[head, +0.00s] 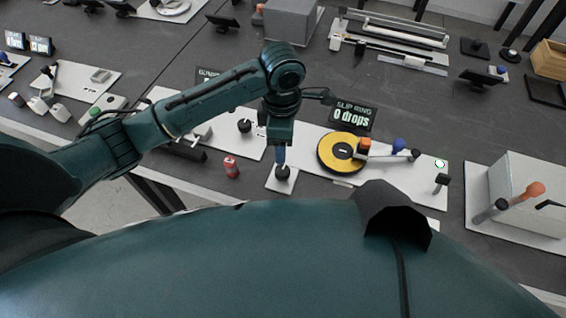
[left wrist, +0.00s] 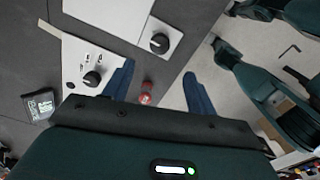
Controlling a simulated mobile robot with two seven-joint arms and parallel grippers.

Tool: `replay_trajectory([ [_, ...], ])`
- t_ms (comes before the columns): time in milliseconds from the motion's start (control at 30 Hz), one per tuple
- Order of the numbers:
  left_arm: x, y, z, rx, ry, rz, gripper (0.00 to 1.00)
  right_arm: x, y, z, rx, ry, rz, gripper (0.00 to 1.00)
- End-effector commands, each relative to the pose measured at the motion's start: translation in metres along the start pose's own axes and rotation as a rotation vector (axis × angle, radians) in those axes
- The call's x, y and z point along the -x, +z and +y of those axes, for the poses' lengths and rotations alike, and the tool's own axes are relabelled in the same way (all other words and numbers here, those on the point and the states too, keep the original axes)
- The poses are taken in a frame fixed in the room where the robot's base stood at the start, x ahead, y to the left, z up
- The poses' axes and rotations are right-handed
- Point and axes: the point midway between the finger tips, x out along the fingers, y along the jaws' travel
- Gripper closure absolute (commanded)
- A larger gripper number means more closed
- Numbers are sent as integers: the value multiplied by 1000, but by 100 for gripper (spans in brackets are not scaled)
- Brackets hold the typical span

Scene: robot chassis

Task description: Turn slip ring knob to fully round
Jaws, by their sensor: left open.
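The slip ring station has a yellow disc (head: 328,153) with a black centre and an orange block (head: 364,146), behind it a sign reading "SLIP RING 0 drops" (head: 352,116). A black knob (head: 282,173) stands on a small white plate (head: 282,186) left of the disc; a black knob on a white plate (left wrist: 160,43) also shows in the left wrist view. My left gripper (head: 280,156) points down by this knob in the head view. Its two blue fingers (left wrist: 159,69) are spread, with nothing held between them. Contact with the knob cannot be told. My right gripper is not in view.
A small red object (head: 231,167) stands left of the knob plate. Another board with a black knob (head: 245,126) lies behind it. A blue knob (head: 399,145) and a dark lever (head: 441,181) are right of the disc. A grey box (head: 518,188) stands farther right.

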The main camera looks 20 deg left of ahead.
Motion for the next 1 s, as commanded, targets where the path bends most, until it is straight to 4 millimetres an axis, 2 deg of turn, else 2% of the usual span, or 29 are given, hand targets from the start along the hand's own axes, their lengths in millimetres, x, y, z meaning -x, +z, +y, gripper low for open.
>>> replay_trajectory([
  [300, -68, -1, 0, 0, -1, 3, 43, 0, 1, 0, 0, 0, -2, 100],
  [500, -96, 0, 0, 0, -2, 0, 43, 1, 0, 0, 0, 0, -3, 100],
  [700, -108, 0, 0, -1, 0, -1, 43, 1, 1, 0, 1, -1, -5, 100],
  [933, -109, 0, 0, -2, 1, -2, 43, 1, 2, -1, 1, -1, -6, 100],
  [1000, -109, 0, 0, -2, 1, -2, 47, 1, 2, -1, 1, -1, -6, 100],
])
